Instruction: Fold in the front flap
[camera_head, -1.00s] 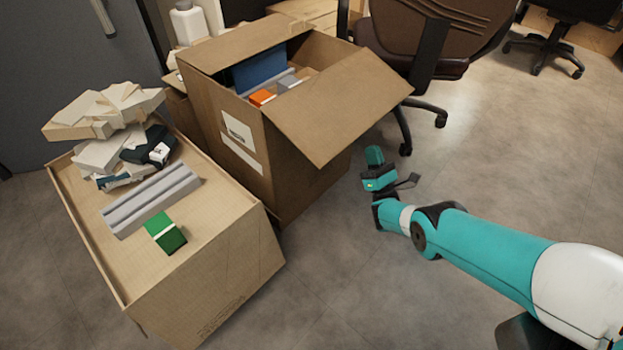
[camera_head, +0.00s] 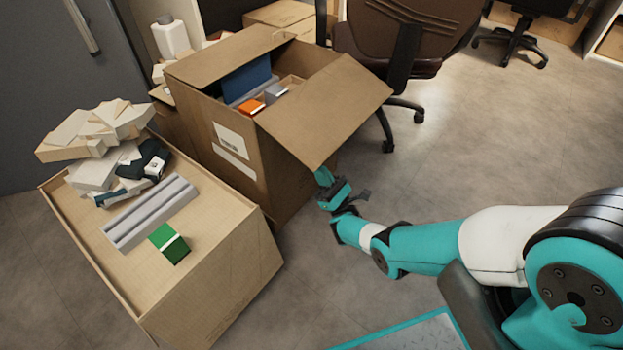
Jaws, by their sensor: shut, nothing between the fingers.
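The open brown carton (camera_head: 243,155) stands left of centre, with a white label on its side. Another flap (camera_head: 222,56) stands out on the far left side. Inside the carton are a blue panel, an orange box (camera_head: 251,107) and grey items. My gripper (camera_head: 330,182) is shut and empty, just below the lower corner of the front flap. Its tip is close under that corner; I cannot tell whether they touch.
A second box (camera_head: 215,279) at the left bears papers, a grey ridged piece (camera_head: 150,212) and a green box (camera_head: 169,244). A brown office chair (camera_head: 402,50) stands behind the flap. Open floor lies to the right.

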